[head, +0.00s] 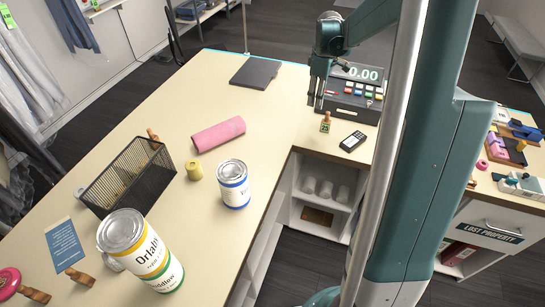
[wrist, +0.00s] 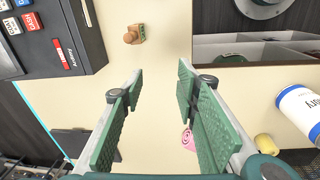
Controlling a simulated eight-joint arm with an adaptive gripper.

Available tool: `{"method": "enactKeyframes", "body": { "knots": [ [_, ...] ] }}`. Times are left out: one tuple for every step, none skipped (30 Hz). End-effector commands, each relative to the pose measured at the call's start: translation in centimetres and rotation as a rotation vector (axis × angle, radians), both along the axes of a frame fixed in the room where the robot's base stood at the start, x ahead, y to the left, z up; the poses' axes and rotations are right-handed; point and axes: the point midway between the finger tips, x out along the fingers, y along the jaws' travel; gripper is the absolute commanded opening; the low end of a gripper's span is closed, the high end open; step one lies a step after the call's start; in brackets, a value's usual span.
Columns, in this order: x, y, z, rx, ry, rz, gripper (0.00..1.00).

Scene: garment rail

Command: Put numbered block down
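A small wooden block with a rounded knob and a green, marked face (head: 325,126) sits on the counter in front of the cash register; the marking is too small to read surely. It seems to be the numbered block. In the wrist view the same block (wrist: 135,36) lies beyond my fingertips, apart from them. My gripper (wrist: 160,72) is open, with bare counter between its green pads. In the head view my gripper (head: 317,97) hangs beside the register's left side, left of and behind the block, partly hidden by its own links.
The cash register (head: 350,94) stands close to my gripper. A black phone-like device (head: 353,141) lies right of the block. A dark folder (head: 256,72), pink roll (head: 218,134), wire basket (head: 128,176) and cans (head: 234,185) occupy the left counter. Clear counter (head: 275,110) lies left of the gripper.

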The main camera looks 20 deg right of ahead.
Motion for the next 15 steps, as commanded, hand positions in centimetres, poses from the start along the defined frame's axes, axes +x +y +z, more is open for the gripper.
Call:
{"method": "enactKeyframes", "body": {
  "knots": [
    [-0.4,1.1,0.8,-0.003,-0.01,-0.01,0.31],
    [-0.7,1.7,1.3,-0.003,-0.016,-0.019,0.31],
    [-1.0,2.5,1.9,-0.005,-0.025,-0.028,0.31],
    [-1.2,3.1,2.3,-0.007,-0.033,-0.037,0.31],
    [-1.4,3.6,2.7,-0.007,-0.039,-0.045,0.31],
    [-1.8,4.4,3.3,-0.008,-0.047,-0.057,0.31],
    [-2.0,4.9,3.7,-0.009,-0.054,-0.065,0.31],
    [-2.3,5.5,4.1,-0.01,-0.061,-0.074,0.31],
    [-2.6,6.3,4.6,-0.011,-0.071,-0.083,0.31],
    [-2.9,6.9,5.0,-0.01,-0.077,-0.092,0.31],
    [-3.2,7.4,5.3,-0.01,-0.083,-0.1,0.31],
    [-3.6,8.1,5.8,-0.01,-0.094,-0.111,0.31],
    [-3.8,8.7,6.2,-0.011,-0.101,-0.118,0.31],
    [-4.1,9.2,6.5,-0.01,-0.108,-0.127,0.31],
    [-4.6,10.0,7.0,-0.01,-0.117,-0.137,0.31]
  ]
}}
